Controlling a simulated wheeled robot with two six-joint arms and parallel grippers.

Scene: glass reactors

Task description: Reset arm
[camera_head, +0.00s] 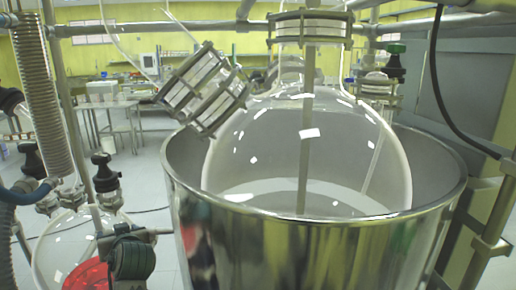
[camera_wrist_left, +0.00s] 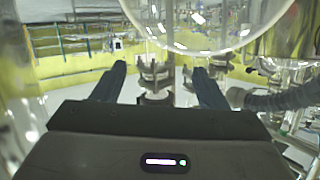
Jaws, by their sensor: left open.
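My left gripper (camera_wrist_left: 158,75) shows in the left wrist view. Its two dark fingers are spread apart with nothing held between them. A metal clamp fitting (camera_wrist_left: 154,78) shows beyond the gap between the fingers, apart from them as far as I can tell. The rounded bottom of a clear glass vessel (camera_wrist_left: 205,22) hangs above and beyond the fingers. I cannot make out either gripper in the head view. My right gripper is not in view.
In the head view a large steel pot (camera_head: 310,250) surrounds a glass reactor vessel (camera_head: 290,130). Black-capped valves (camera_head: 106,175), a ribbed hose (camera_head: 45,95) and a round flask (camera_head: 75,250) crowd the left. A metal post (camera_head: 495,215) stands at right. Lab tables (camera_head: 120,108) stand behind.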

